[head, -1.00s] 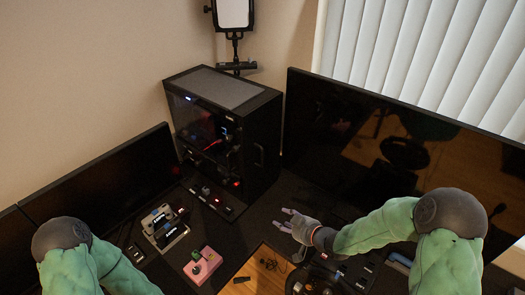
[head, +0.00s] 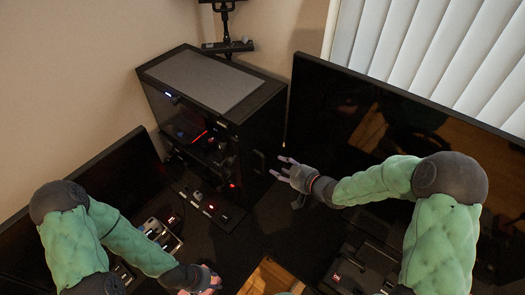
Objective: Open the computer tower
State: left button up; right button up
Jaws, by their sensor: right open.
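The black computer tower (head: 215,100) stands in the corner between two monitors, with a grey top panel and a dark glass side at the left showing red lights inside. Its right side has a small handle-like outline (head: 258,161). My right gripper (head: 279,169) is open and empty just right of that side, with its fingers pointing left toward it; whether they touch cannot be told. My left gripper (head: 212,282) is low in the picture near the bottom edge, mostly hidden by its wrist, so its jaws cannot be made out.
A large monitor (head: 400,140) stands at the right and another monitor (head: 90,195) at the left. A switch panel (head: 207,207) lies before the tower, and a lever unit (head: 160,236) is beside my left forearm. The dark desk (head: 285,230) below my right gripper is mostly clear.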

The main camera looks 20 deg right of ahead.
aim_at(264, 161)
jog(key=x, duration=0.9)
jog(key=shift+w+a+f, duration=0.15)
jog(key=shift+w+a, duration=0.05)
jog(key=shift+a, duration=0.1)
grip_shut()
